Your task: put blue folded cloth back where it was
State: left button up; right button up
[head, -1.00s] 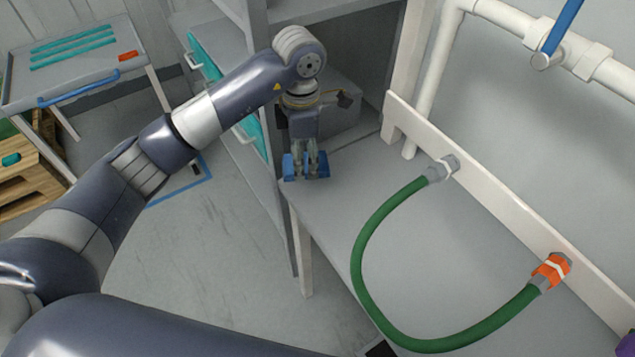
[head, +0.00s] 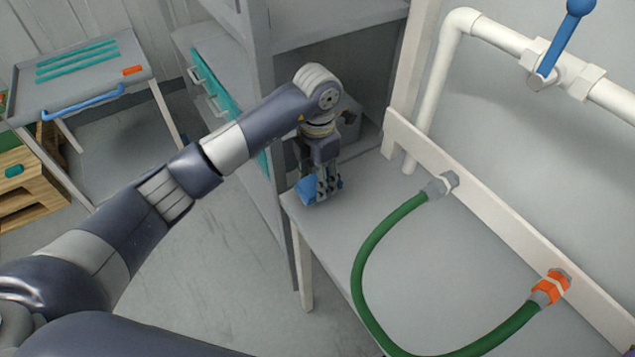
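The fingers hide part of the cloth. The cloth is low over the tabletop; I cannot tell whether it touches it. My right gripper is not in view.
A green hose (head: 362,260) loops over the tabletop from a grey fitting to an orange-collared fitting (head: 551,287) on the white board. A grey cabinet (head: 265,120) stands beside the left arm. A grey cart (head: 85,75) is at the far left. White pipe runs behind.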

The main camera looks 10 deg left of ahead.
pick_arm(q)
notch_tip(320, 180, down, 2)
jog(key=shift+f+p, duration=0.2)
jog(key=shift+p, duration=0.1)
jog(key=shift+f, duration=0.35)
jog(key=o, duration=1)
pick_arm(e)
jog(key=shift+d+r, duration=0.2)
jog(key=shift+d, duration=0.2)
pick_arm(q)
jog(key=shift+r, duration=0.15)
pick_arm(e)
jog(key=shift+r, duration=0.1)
pick_arm(q)
jog(key=shift+r, duration=0.2)
notch_tip(320, 180, up, 11)
jog(key=b, duration=0.3)
jog(key=shift+f, duration=0.15)
jog(key=shift+r, duration=0.5)
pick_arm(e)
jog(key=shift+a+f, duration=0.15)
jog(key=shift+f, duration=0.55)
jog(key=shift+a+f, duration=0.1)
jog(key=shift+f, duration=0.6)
